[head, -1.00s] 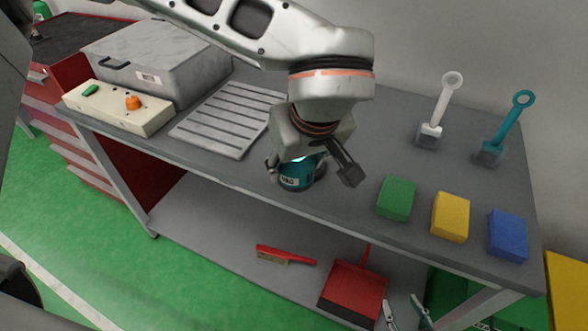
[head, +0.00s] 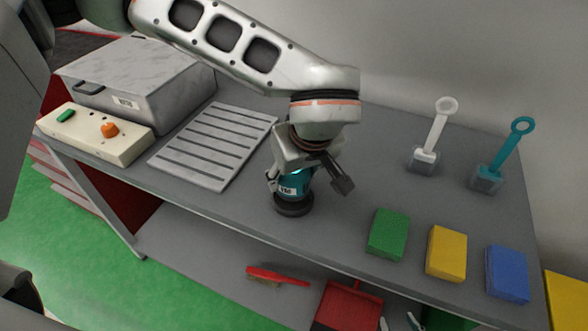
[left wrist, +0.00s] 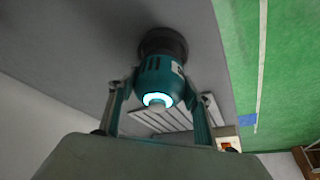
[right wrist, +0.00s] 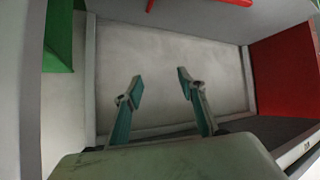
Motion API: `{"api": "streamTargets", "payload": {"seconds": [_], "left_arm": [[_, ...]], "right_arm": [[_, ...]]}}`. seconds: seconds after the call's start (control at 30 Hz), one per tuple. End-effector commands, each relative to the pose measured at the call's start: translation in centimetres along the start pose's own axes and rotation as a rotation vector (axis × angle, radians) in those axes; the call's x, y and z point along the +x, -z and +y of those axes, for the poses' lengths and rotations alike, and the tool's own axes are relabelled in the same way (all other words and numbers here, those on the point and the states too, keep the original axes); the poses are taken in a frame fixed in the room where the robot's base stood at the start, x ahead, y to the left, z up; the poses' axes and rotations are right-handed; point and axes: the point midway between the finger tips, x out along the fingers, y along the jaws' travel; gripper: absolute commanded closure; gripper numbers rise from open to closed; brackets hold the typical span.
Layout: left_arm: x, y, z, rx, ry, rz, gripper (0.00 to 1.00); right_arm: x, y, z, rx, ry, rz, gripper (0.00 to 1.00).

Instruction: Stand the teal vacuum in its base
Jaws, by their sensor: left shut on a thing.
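The teal vacuum (head: 294,184) is a short upright cylinder with a white label and a glowing ring at its top. My left gripper (head: 305,182) is shut on it from above, near the front edge of the bench. In the left wrist view the vacuum (left wrist: 157,82) sits between the two fingers. Its lower end meets a dark round base (head: 293,206), also seen beyond the vacuum in the left wrist view (left wrist: 162,43). Whether the vacuum is fully seated in the base I cannot tell. My right gripper (right wrist: 158,90) is open and empty, low by the lower shelf.
Green (head: 388,234), yellow (head: 446,253) and blue (head: 507,273) blocks stand to the right. White (head: 433,135) and teal (head: 502,155) scoops stand behind. A slotted grey plate (head: 213,147), a button box (head: 97,135) and a grey case (head: 140,82) are left. A red brush (head: 278,276) and dustpan (head: 348,306) lie below.

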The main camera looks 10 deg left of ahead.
Motion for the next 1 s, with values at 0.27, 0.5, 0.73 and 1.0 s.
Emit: {"api": "streamTargets", "payload": {"seconds": [0.27,0.5,0.73,1.0], "left_arm": [[2.1,-0.9,0.0,0.001,0.0,-0.001,0.71],[2.1,-0.9,0.0,0.0,-0.002,0.001,0.71],[2.1,-0.9,0.0,0.0,-0.002,0.001,0.71],[2.1,-0.8,0.1,0.0,-0.003,0.002,0.71]], "right_arm": [[0.7,-0.8,-0.1,-0.004,-0.001,0.002,0.6],[0.8,-0.6,0.1,-0.006,-0.004,0.005,0.6],[0.8,-0.7,0.1,-0.006,-0.004,0.003,0.6],[0.7,-0.7,0.1,-0.006,-0.004,0.003,0.6]]}}
